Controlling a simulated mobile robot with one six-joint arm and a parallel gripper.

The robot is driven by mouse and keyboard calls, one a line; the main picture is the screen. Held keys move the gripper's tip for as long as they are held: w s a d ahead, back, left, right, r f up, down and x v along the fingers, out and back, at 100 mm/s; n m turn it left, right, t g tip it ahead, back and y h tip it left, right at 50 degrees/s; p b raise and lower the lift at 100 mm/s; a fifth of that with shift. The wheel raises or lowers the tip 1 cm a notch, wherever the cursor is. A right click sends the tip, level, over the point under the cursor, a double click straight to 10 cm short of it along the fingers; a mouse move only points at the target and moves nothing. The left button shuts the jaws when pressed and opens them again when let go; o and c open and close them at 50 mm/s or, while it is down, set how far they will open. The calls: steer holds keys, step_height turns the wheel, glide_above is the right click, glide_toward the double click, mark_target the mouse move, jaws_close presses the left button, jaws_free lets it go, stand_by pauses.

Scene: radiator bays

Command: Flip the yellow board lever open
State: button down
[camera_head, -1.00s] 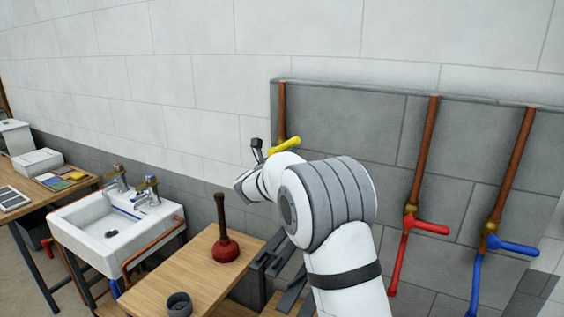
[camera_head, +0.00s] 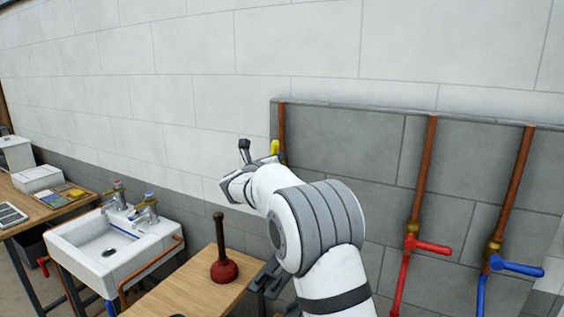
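The yellow lever (camera_head: 275,147) is on the leftmost copper pipe (camera_head: 282,125) of the grey board (camera_head: 355,140). Only a short yellow piece shows, standing roughly upright; its base and valve are hidden behind my arm. My gripper (camera_head: 244,151) is just left of the lever in the picture, its dark finger pointing up. A small gap shows between finger and lever, but I cannot tell their difference in depth. The second finger cannot be made out, and nothing is seen held.
A red lever (camera_head: 433,247) and a blue lever (camera_head: 520,268) stick out to the right on the other two pipes. A wooden table (camera_head: 200,289) with a red plunger (camera_head: 223,270) and a white sink (camera_head: 95,250) stand to the left. The pale wall above is clear.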

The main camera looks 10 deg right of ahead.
steer(key=shift+w+a+r, duration=0.2)
steer(key=shift+a+r, duration=0.05)
steer(key=shift+a, duration=0.05)
stand_by(0.5)
steer(key=s+a+b, duration=0.2)
steer(key=s+b, duration=0.3)
steer(key=s, duration=0.6)
steer(key=shift+s+a, duration=0.2)
steer(key=shift+d, duration=0.1)
